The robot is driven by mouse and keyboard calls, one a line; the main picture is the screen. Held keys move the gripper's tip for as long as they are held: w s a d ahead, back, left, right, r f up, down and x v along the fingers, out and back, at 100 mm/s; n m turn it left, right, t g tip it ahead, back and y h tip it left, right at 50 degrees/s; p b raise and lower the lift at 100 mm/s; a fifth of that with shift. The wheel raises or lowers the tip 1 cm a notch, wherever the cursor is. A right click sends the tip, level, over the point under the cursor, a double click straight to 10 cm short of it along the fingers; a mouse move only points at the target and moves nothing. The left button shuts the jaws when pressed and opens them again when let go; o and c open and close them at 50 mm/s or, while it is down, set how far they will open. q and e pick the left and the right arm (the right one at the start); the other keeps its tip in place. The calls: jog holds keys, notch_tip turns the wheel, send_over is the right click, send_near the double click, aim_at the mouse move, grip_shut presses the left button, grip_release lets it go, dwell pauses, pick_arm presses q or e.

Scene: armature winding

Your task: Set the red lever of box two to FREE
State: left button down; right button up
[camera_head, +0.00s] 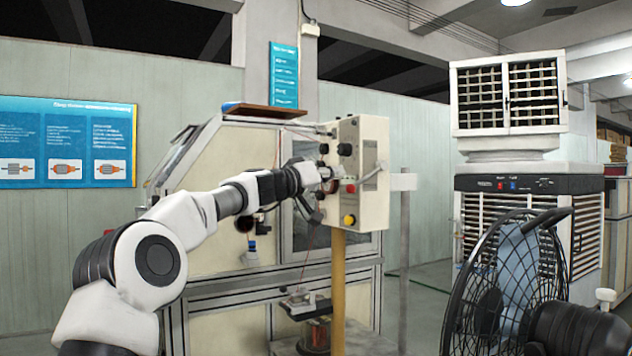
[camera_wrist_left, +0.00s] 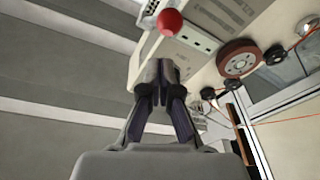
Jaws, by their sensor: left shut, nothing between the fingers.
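A cream control box (camera_head: 362,160) stands on a yellow post, with dark knobs, a small red part (camera_head: 351,188) and a yellow button on it. My left gripper (camera_head: 328,176) is at the box's left face. In the left wrist view my left gripper (camera_wrist_left: 160,80) is shut and empty. A red ball knob (camera_wrist_left: 169,22) lies just beyond the fingertips, apart from them in the picture, in front of the box (camera_wrist_left: 165,58). I cannot read a FREE mark or box number. My right gripper is not in view.
The winding machine (camera_head: 225,250) stands behind my left arm. A red-brown wheel (camera_wrist_left: 240,58), small dark rollers and an orange wire (camera_wrist_left: 290,117) lie right of the gripper. A caged fan (camera_head: 510,280) and an air cooler (camera_head: 525,195) stand at the right.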

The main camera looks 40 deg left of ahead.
pick_arm(q)
jog(key=v, duration=1)
jog(key=shift+f, duration=0.2)
